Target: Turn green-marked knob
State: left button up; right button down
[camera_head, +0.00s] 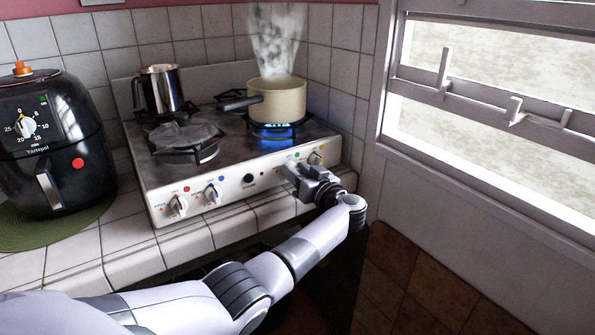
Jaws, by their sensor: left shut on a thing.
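The white stove (232,186) stands on the tiled counter with a row of knobs along its front. A small green mark (298,155) shows on the panel toward the right, just above my left gripper (294,173). My left gripper is at the front panel, shut on the knob below the green mark. The gripper hides most of that knob, so its angle cannot be told. My right gripper is not in view.
A beige pot (278,101) steams over a blue flame (272,128) at the stove's right. A metal jug (162,90) stands at the back left. A black air fryer (50,145) sits on the left. A window (495,75) is at the right.

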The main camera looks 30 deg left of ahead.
pick_arm(q)
jog(key=shift+f+n, duration=0.1)
jog(key=shift+n, duration=1.1)
jog(key=n, duration=0.3)
jog(key=shift+s+f+n+b, duration=0.1)
jog(key=shift+n+b, duration=0.2)
jog(key=shift+b, duration=0.1)
jog(key=n+b, duration=0.1)
jog(key=n, duration=0.2)
jog(key=shift+n, duration=0.3)
jog(key=n+b, duration=0.2)
jog(key=n, duration=0.2)
jog(key=shift+s+b, duration=0.1)
jog(key=shift+b, duration=0.25)
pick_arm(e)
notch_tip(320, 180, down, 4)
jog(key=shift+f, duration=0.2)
pick_arm(q)
jog(key=shift+n, duration=0.3)
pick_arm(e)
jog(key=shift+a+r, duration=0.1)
pick_arm(q)
jog(key=o, duration=1)
jog(key=shift+o, duration=0.2)
jog(key=shift+d, duration=0.1)
